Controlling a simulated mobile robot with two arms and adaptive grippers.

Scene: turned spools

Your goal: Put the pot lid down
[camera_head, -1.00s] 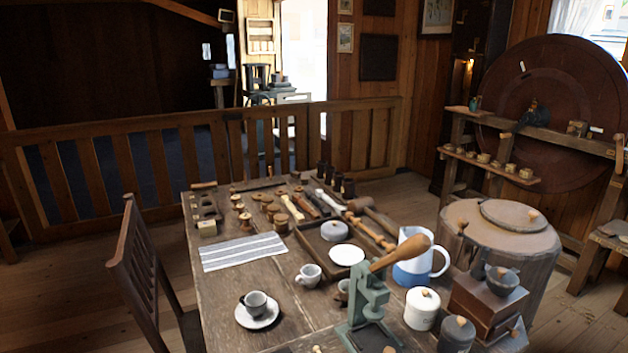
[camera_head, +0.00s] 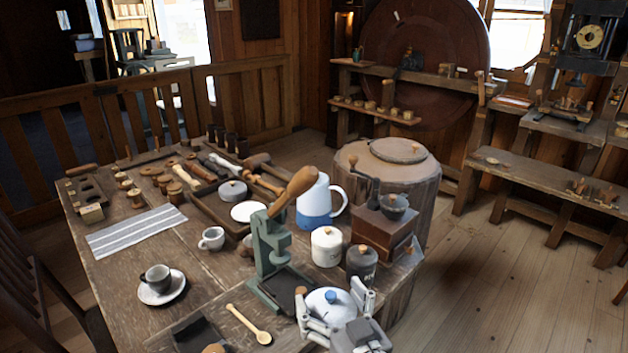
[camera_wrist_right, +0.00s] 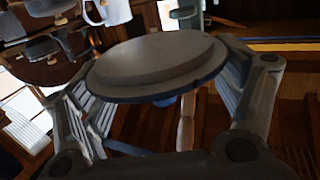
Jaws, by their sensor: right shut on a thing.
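The pot lid (camera_head: 327,301) is a pale round lid with a blue knob, at the lower middle of the head view. My right gripper (camera_head: 333,296) is shut on it, with one finger at each side of the rim. In the right wrist view the lid (camera_wrist_right: 155,66) shows as a grey disc between the two fingers. It hangs at the near right edge of the wooden table (camera_head: 215,290); I cannot tell its exact height. My left gripper is not in view.
A green press (camera_head: 270,250) with a wooden handle stands just behind the lid. A dark canister (camera_head: 361,264), a white canister (camera_head: 326,247) and a grinder (camera_head: 383,232) stand close by. A wooden spoon (camera_head: 248,323) lies to the left. Some bare tabletop shows around the cup and saucer (camera_head: 162,287).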

